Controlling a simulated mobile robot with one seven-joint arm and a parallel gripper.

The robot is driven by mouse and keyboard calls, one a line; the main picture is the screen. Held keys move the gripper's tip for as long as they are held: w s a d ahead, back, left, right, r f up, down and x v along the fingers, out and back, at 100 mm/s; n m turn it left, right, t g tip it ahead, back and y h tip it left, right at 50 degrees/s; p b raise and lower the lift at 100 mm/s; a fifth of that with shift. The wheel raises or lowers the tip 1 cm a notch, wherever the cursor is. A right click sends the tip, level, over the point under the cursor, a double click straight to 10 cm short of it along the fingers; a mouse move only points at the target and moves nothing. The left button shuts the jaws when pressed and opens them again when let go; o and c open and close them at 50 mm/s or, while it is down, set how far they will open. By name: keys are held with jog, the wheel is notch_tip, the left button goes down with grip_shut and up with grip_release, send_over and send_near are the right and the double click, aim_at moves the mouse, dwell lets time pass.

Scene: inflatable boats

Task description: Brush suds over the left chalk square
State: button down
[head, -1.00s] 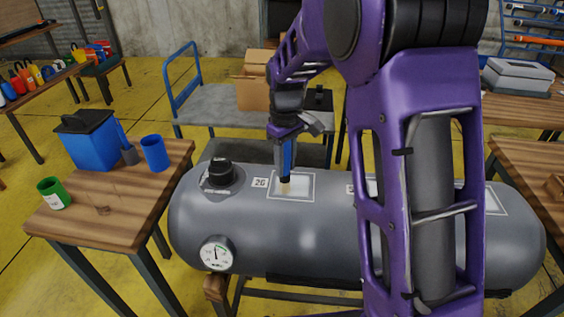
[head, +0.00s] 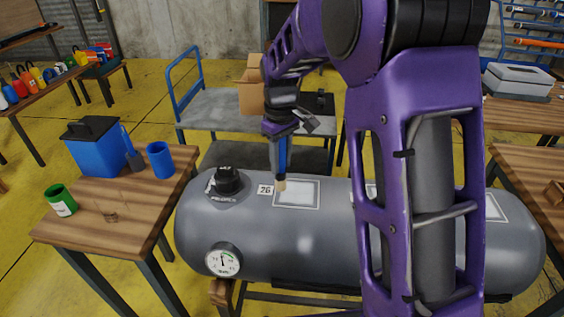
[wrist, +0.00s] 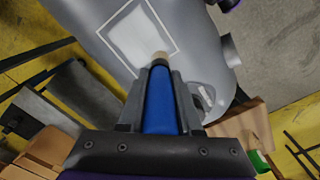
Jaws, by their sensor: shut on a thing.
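My gripper (head: 281,148) is shut on a blue-handled brush (head: 282,160), which points down with pale bristles. In the wrist view the brush (wrist: 160,105) lies between the two dark fingers. The left chalk square (head: 300,195) is a white outline on top of the grey tank, beside a "26" label. In the wrist view a whitish film covers much of the square's inside (wrist: 135,40). The bristle tip is at the square's left edge in the head view; I cannot tell whether it touches the tank.
The grey tank (head: 300,240) has a black-capped valve (head: 228,181) and a gauge (head: 223,260) at its left end. My arm hides its middle. A wooden table (head: 120,225) at left holds a blue container (head: 94,147), a blue cup (head: 160,159) and a green cup (head: 60,200).

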aim_at(281, 145)
jog(key=shift+r+p, duration=1.55)
jog(key=shift+r, duration=0.8)
